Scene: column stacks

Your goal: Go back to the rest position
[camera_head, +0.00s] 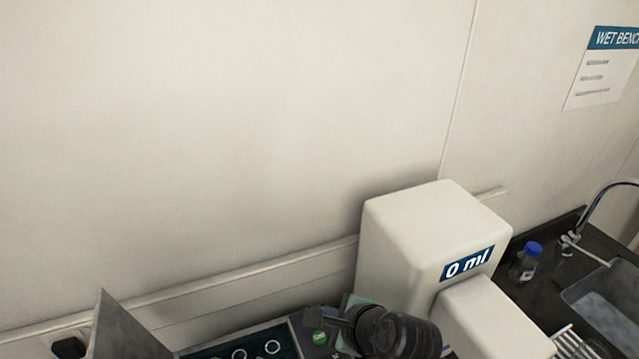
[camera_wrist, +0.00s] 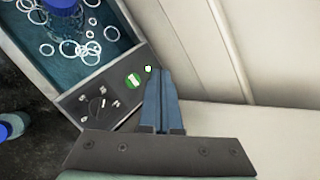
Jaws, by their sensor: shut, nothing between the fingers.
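My gripper (camera_wrist: 160,75) shows in the wrist view with its two blue-grey fingers together and nothing between them. It is over or near the right end of a dark control panel (camera_wrist: 84,92), which has a knob and a green switch (camera_wrist: 133,80). I cannot tell its height above the panel. In the head view, a dark rounded part of my arm shows at the bottom, in front of a white block-shaped machine (camera_head: 405,235) labelled "0 ml". The fingers are not clear there.
A bath (camera_wrist: 118,25) holding white rings and a blue-capped bottle (camera_wrist: 62,20) adjoins the panel. Another blue-capped bottle (camera_head: 526,262) stands by the sink (camera_head: 600,300) and tap (camera_head: 592,212). A grey upright plate (camera_head: 118,328) is at lower left. The pale wall stands close behind.

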